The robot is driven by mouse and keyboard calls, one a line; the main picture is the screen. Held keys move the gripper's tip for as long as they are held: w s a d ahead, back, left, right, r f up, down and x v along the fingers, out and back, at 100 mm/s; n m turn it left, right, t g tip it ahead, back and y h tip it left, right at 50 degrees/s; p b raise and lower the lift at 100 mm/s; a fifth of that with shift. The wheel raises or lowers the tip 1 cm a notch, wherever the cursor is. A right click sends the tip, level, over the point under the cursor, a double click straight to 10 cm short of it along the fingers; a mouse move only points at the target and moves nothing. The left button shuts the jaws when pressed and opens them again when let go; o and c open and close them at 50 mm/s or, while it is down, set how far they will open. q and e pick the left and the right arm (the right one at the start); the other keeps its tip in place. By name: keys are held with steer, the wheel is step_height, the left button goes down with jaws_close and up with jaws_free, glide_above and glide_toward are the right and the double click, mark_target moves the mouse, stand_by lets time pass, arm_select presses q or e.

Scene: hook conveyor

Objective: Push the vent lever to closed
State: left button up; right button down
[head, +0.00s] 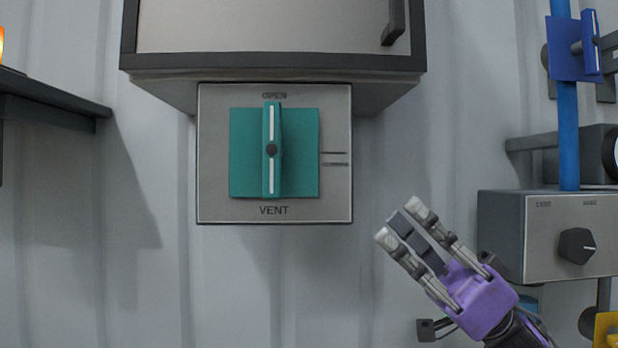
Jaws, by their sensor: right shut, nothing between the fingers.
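The vent lever (272,172) is a teal upright bar with a white stripe and a dark centre pivot, on a teal square. It points up at the word OPEN on the grey vent panel (213,208), with VENT printed below. Two short dark marks sit on the panel to the right of the teal square. My right gripper (399,218), purple with grey fingers, is below and to the right of the panel, pointing up and left. It is shut, empty and apart from the lever. My left gripper is not in view.
A grey cabinet (260,25) with a dark handle (393,22) juts out above the panel. A dark shelf (50,100) is at the left. A grey knob box (560,215) and a blue pipe (568,125) stand at the right. The wall below the panel is clear.

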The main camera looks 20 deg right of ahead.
mark_target(320, 178)
steer(key=p+x, duration=0.3)
steer(key=x, duration=0.7)
steer(key=shift+a+r, duration=0.1)
steer(key=shift+r, duration=0.35)
steer(key=a, duration=0.2)
steer(key=w+a, duration=0.1)
steer(key=shift+f, duration=0.4)
steer(key=shift+w+a+f+p, duration=0.1)
steer(key=shift+w+a+p, duration=0.05)
steer(key=shift+a+p, duration=0.15)
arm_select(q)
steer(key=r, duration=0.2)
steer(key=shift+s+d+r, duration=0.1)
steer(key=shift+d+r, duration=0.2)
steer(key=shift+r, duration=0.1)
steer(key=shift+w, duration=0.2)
arm_select(e)
steer(key=shift+w+f, duration=0.1)
